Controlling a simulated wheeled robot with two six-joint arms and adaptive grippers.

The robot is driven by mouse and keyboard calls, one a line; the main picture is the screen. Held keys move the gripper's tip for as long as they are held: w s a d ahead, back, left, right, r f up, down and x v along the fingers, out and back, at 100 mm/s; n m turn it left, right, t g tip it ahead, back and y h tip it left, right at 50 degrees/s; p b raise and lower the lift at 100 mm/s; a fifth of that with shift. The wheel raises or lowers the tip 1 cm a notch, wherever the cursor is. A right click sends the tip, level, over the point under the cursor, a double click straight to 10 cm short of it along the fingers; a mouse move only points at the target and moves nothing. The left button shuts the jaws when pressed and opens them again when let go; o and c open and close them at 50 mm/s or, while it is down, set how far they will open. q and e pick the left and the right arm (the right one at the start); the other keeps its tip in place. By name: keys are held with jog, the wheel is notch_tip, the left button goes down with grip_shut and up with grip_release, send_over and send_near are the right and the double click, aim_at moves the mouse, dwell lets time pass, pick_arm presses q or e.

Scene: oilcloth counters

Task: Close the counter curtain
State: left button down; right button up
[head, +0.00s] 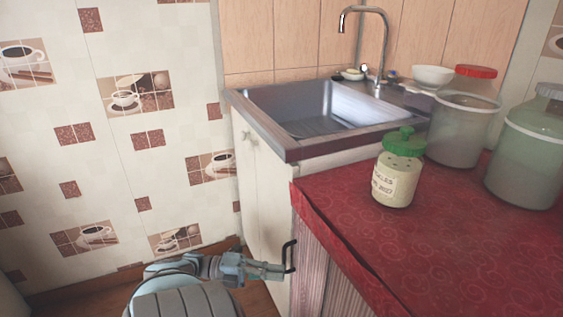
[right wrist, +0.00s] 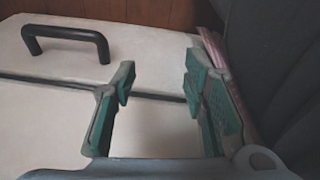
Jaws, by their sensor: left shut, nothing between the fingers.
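The counter curtain (head: 310,262) is a pinkish-grey, vertically pleated cloth hanging below the edge of the red counter. Only its upper part at the near corner shows in the head view, so I cannot tell how far it is drawn. A strip of pink pleated cloth (right wrist: 216,44), which looks like the curtain, shows behind the fingers in the right wrist view. My left gripper (head: 272,270) is shut and empty, left of the curtain, its tips close to a black handle (head: 290,256); contact is unclear. My right gripper (right wrist: 155,82) is open, with nothing visible between its fingers.
The red oilcloth counter (head: 440,255) carries a green-lidded jar (head: 397,178) and large containers (head: 464,130). A metal sink (head: 325,108) tops the white cabinet (head: 262,185). The right wrist view shows pale panels with a black handle (right wrist: 68,36) and a dark surface at right.

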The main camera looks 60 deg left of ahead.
pick_arm(q)
jog(key=shift+a+r, duration=0.1)
jog(key=shift+r, duration=0.05)
dwell(0.3)
notch_tip(320, 180, up, 10)
dwell(0.4)
